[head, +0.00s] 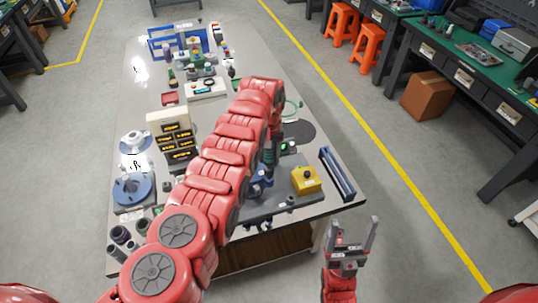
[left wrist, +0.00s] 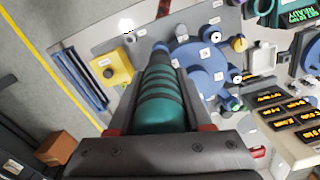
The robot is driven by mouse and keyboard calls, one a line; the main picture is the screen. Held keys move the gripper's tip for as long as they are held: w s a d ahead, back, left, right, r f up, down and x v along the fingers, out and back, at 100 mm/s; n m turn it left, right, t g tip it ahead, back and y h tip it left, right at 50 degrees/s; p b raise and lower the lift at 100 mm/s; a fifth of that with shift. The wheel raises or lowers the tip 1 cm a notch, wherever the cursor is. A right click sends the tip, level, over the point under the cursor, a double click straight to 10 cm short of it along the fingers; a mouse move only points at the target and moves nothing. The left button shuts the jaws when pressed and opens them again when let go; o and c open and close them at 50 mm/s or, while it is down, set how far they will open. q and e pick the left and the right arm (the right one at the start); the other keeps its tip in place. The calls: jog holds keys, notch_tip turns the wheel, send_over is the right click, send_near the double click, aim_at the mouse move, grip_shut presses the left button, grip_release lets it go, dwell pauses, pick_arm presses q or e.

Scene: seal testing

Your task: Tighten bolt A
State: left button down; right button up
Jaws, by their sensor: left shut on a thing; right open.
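My left gripper (head: 274,138) is shut on a dark teal ribbed tool (left wrist: 160,98), which points down toward the test fixture. The tool also shows below my arm in the head view (head: 268,156). The fixture's blue round flange (left wrist: 198,58) lies past the tool tip in the left wrist view, with small labelled bolts around its rim. The tip appears near the flange's left edge; I cannot tell whether it touches a bolt. The labels are too small to pick out bolt A. My right gripper (head: 352,240) is open and empty, off the table's front right corner.
A yellow box (head: 305,180) with a knob stands right of the fixture, and a blue rail part (head: 338,174) lies at the table's right edge. Black display boxes (head: 179,146) and a blue-based flange part (head: 132,188) stand at the left. My left arm hides the middle of the table.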

pick_arm(q)
jog(key=shift+f+b, duration=1.25)
dwell(1.7)
jog(key=shift+r, duration=0.15)
jog(key=shift+r+p, duration=1)
jog(key=shift+r, duration=0.15)
jog(key=shift+r+p, duration=0.45)
jog(key=shift+r, duration=0.8)
